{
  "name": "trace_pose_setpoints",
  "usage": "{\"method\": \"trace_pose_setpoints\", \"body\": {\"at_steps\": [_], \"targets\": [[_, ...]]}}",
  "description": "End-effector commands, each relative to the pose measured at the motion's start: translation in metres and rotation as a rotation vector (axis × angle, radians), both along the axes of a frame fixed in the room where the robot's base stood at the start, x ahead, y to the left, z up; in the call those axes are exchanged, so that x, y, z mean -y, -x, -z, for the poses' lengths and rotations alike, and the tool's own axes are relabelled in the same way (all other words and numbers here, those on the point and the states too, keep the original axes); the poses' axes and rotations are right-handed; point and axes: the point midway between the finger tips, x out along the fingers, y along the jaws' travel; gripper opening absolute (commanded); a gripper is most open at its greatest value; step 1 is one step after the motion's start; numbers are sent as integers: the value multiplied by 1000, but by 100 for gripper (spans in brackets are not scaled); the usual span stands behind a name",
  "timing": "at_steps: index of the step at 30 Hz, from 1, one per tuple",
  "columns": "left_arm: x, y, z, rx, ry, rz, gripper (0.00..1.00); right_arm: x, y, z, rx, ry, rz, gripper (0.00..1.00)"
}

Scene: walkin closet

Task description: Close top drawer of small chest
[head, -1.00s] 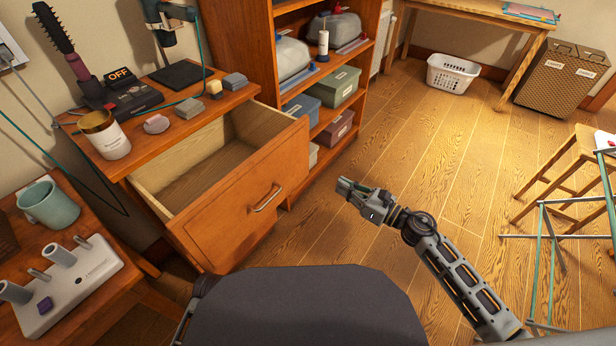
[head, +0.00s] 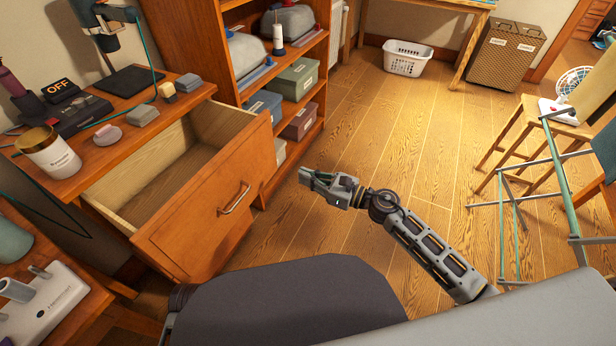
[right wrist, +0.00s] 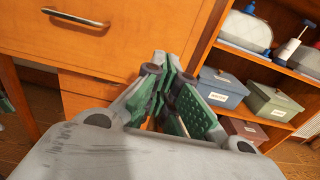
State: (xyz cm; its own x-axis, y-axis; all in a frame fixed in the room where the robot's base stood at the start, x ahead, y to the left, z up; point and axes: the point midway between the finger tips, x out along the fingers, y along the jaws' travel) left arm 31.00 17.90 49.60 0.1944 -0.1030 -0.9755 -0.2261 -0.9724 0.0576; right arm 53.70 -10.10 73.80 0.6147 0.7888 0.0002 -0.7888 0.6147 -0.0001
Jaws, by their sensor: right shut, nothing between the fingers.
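The small chest's top drawer (head: 222,205) is pulled far out and looks empty inside. Its orange wood front has a metal bar handle (head: 235,199). The chest's top (head: 100,148) carries several small items. My right gripper (head: 309,178) is to the right of the drawer front, apart from it, over the floor. It is shut and empty. In the right wrist view the drawer front (right wrist: 125,50) and its handle (right wrist: 75,17) fill the upper left, beyond my fingers (right wrist: 168,85). My left gripper does not show.
An open shelf (head: 235,75) with boxes stands just behind the chest. A white jar (head: 48,152) sits near the chest's front left. A white basket (head: 407,58) is on the floor at the back. A wooden stool (head: 535,125) and metal frame stand at the right. The middle floor is clear.

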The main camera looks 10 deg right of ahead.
Motion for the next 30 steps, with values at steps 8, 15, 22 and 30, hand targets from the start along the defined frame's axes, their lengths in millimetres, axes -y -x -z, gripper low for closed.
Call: {"method": "trace_pose_setpoints", "body": {"at_steps": [8, 15, 22, 30], "targets": [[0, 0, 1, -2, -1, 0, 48, -19, -15, -1, 1, -1, 1, 0], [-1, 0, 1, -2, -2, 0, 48, -36, -28, -1, 1, -1, 1, 0], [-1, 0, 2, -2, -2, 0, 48, -53, -41, -1, 1, -2, 0, 0], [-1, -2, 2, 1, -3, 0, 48, -74, -58, -1, 1, -1, 1, 0]]}}
